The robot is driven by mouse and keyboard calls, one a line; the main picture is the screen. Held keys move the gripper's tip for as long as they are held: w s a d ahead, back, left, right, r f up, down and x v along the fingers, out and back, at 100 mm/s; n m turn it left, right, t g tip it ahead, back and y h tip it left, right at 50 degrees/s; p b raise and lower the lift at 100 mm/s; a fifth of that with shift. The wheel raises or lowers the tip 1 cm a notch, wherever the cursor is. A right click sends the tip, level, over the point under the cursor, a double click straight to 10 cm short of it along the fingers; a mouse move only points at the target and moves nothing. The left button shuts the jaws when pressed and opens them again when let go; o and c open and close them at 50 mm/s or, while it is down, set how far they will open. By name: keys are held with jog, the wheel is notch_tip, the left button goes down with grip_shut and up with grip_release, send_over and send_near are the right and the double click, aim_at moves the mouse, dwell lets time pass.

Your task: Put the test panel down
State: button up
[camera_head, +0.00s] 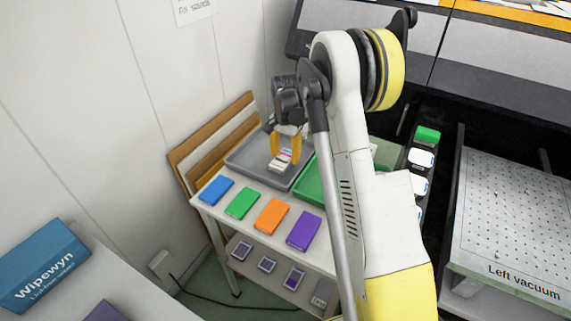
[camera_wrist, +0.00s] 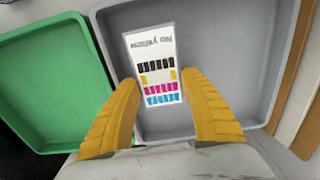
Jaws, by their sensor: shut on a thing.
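My gripper (camera_head: 285,147) has yellow fingers and is over the grey tray (camera_head: 246,155) on the small white table. The test panel (camera_head: 282,160) is a white card between the fingers, over the tray. In the wrist view my gripper (camera_wrist: 163,112) is shut on the lower part of the test panel (camera_wrist: 152,53), which shows black, yellow, magenta and cyan patches. The grey tray (camera_wrist: 230,40) lies below it; whether the panel touches the tray floor I cannot tell. The grey tray looks otherwise empty.
A green tray (camera_wrist: 45,75) sits beside the grey one. Blue (camera_head: 217,190), green (camera_head: 242,203), orange (camera_head: 271,214) and purple (camera_head: 304,230) blocks line the table's front edge. Wooden boards (camera_head: 180,165) lean behind the table. My arm hides part of the green tray in the head view.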

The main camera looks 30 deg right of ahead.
aim_at(286, 156)
jog(key=shift+f+b, duration=0.55)
jog(key=shift+f, duration=1)
jog(key=shift+f, duration=0.15)
jog(key=o, duration=1.2)
